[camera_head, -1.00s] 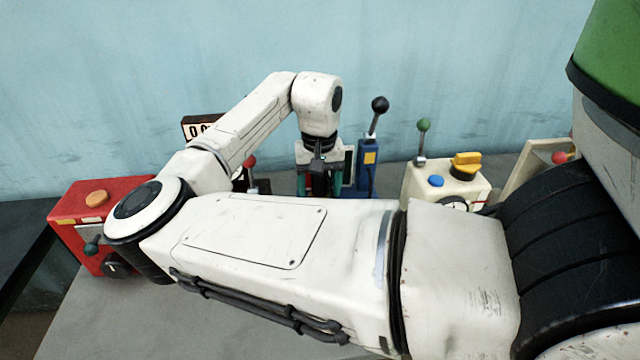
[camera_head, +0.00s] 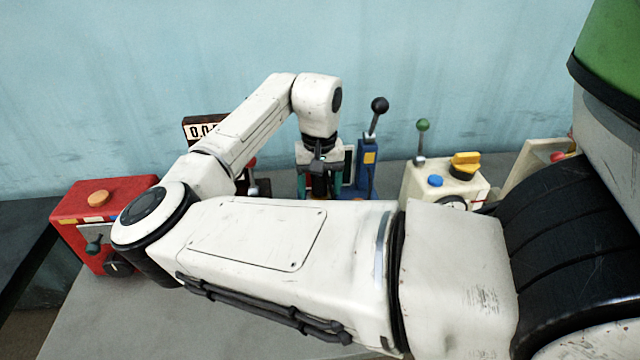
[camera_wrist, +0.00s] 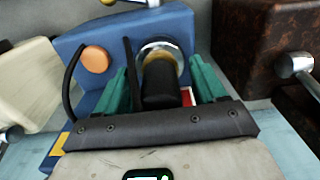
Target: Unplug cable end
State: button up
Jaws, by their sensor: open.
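The cable end (camera_wrist: 158,88) is a dark cylinder at a metal ring socket (camera_wrist: 160,50) on the blue box (camera_wrist: 70,42). It seems to sit in the socket. My gripper (camera_wrist: 160,70) is open, with one teal finger on each side of the cable end. I cannot tell if the fingers touch it. In the head view my gripper (camera_head: 320,185) points down in front of the blue box (camera_head: 367,182), and my arm hides much of that box. A thin black cable loops at the left in the wrist view.
An orange button (camera_wrist: 95,59) is left of the socket. A rusty brown box (camera_wrist: 275,30) stands close on the right. In the head view, a red box (camera_head: 75,212) is at the left and a cream box (camera_head: 450,190) at the right. A wall lies behind.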

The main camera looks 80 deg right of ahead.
jog(key=shift+c, duration=0.4)
grip_shut()
jog(key=shift+r, duration=0.25)
jog(key=shift+r+p, duration=2.8)
jog(key=shift+p, duration=0.45)
